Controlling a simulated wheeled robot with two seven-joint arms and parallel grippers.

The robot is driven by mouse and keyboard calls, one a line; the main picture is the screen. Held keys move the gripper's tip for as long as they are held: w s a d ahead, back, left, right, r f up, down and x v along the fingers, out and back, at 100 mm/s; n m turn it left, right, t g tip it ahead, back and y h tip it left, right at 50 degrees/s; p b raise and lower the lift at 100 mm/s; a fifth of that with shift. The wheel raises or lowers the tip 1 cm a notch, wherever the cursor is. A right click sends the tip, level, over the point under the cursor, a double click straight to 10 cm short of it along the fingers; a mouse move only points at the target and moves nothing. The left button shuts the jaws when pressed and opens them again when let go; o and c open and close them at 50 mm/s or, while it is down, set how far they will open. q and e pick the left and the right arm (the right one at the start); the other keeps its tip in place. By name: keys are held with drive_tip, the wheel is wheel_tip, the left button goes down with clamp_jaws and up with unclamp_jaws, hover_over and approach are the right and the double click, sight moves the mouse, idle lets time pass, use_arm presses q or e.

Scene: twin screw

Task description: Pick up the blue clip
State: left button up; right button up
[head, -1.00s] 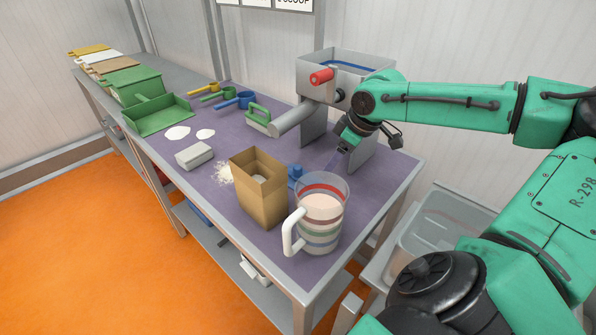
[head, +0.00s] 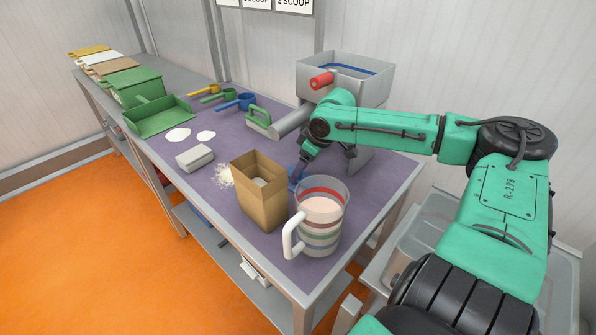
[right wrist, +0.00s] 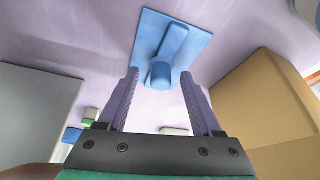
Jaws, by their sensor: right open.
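The blue clip (right wrist: 190,50) sits on the purple tabletop in the right wrist view, a flat blue plate with a raised bar and a rounded knob. In the head view the blue clip (head: 294,184) is mostly hidden behind the clear jug and my gripper. My right gripper (right wrist: 159,76) is open, its two fingers on either side of the knob's line, with nothing between them that I can see held. In the head view my right gripper (head: 299,168) points down close above the clip. My left gripper is not in view.
A clear jug (head: 322,222) with a white handle and a brown open bag (head: 258,205) stand close to the clip. A grey machine with a hopper (head: 345,75) stands behind my arm. Scoops (head: 235,102) and a grey block (head: 195,157) lie farther left.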

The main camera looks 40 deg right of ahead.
clamp_jaws()
drive_tip(key=shift+r, duration=0.1)
